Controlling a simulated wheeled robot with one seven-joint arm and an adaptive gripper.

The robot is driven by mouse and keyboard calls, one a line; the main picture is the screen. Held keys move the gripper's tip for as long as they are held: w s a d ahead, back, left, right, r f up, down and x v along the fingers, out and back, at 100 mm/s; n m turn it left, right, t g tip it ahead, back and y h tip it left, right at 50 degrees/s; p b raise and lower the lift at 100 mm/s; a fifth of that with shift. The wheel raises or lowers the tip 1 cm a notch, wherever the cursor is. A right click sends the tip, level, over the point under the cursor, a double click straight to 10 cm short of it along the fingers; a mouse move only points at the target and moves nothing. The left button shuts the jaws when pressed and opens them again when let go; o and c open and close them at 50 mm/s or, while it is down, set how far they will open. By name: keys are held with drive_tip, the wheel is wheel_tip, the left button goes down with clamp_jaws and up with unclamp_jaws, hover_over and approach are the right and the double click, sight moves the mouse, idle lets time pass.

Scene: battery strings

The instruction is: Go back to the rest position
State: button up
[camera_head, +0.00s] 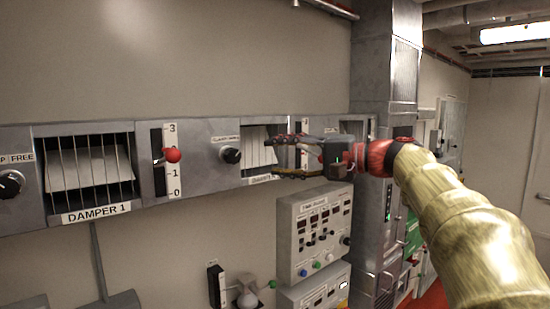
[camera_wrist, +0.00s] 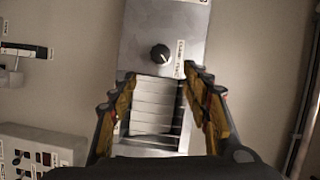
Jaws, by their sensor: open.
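My gripper (camera_head: 290,157) is in front of the second damper panel in the head view, at the end of my arm reaching in from the right. In the wrist view my gripper (camera_wrist: 160,95) has its two fingers spread apart with nothing between them. Beyond the fingers are a black clamp knob (camera_wrist: 160,53) and the second damper's slatted opening (camera_wrist: 152,112). The same knob (camera_head: 231,155) shows in the head view, left of the fingers. Whether the fingers touch the panel cannot be told.
Damper 1 (camera_head: 92,168) and a red-knobbed lever (camera_head: 172,155) are on the wall panel at left. A control box (camera_head: 318,232) with displays and buttons sits below my gripper. A metal column (camera_head: 375,70) stands behind my arm. The wall above the panel is bare.

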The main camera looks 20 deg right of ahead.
idle(0.3)
drive_tip(key=s+d+f+g+h, duration=0.1)
drive_tip(key=f+h, duration=0.1)
drive_tip(key=f, duration=0.6)
drive_tip(key=s+d+f+m+g+h+b, duration=0.1)
drive_tip(key=f+g+h, duration=0.1)
drive_tip(key=f, duration=0.5)
drive_tip(key=s+d+f+g+h, duration=0.1)
drive_tip(key=s+f+h, duration=0.1)
drive_tip(key=f, duration=0.6)
drive_tip(key=s+a+f+n+g+h+b, duration=0.1)
drive_tip(key=s+a+f+n+b, duration=0.2)
drive_tip(key=s+f, duration=0.6)
drive_tip(key=s+a+f+n+g+h+b, duration=0.1)
drive_tip(key=s+a+f+n+h+b, duration=0.1)
drive_tip(key=s+a+f+b, duration=0.3)
drive_tip(key=s+a+f+n+g+h+b, duration=0.1)
drive_tip(key=s+a+f+n+h+b, duration=0.1)
drive_tip(key=s+f, duration=1.1)
drive_tip(key=shift+s+a+f+n+g+b, duration=0.3)
drive_tip(key=shift+a+f+n+b, duration=0.8)
drive_tip(key=shift+f, duration=1.65)
